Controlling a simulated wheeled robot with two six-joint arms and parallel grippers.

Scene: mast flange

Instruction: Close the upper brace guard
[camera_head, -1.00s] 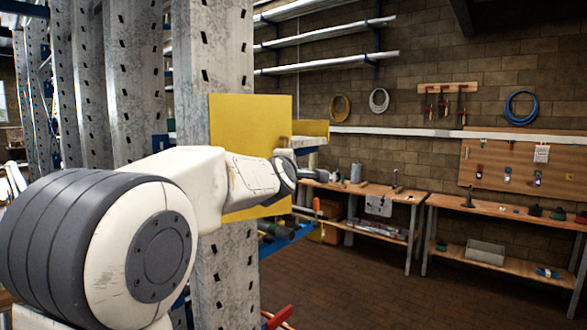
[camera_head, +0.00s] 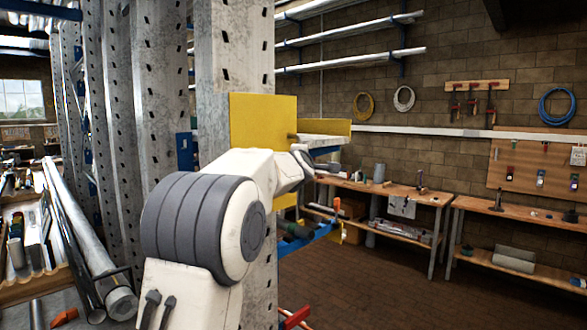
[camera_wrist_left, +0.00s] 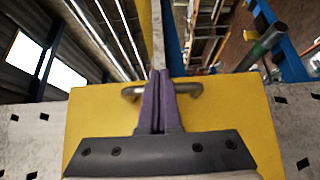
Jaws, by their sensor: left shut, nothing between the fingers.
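The upper brace guard shows in the head view as a flat yellow panel (camera_head: 262,116) on the grey perforated mast, with a second yellow piece (camera_head: 337,127) to its right. In the left wrist view the yellow panel (camera_wrist_left: 95,125) fills the middle, with a grey metal handle (camera_wrist_left: 188,89) near its upper edge. My left gripper (camera_wrist_left: 160,74) is shut and empty. Its purple fingers overlap the middle of the handle in that view; whether they touch it I cannot tell. In the head view my left arm hides the panel's lower part. My right gripper is in neither view.
The perforated steel mast (camera_head: 232,50) stands right behind the panel. A blue bracket (camera_head: 310,240) with hardware juts out below it. Long metal pipes (camera_head: 85,235) lie at the left. Workbenches (camera_head: 385,188) line the brick wall; the floor before them is clear.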

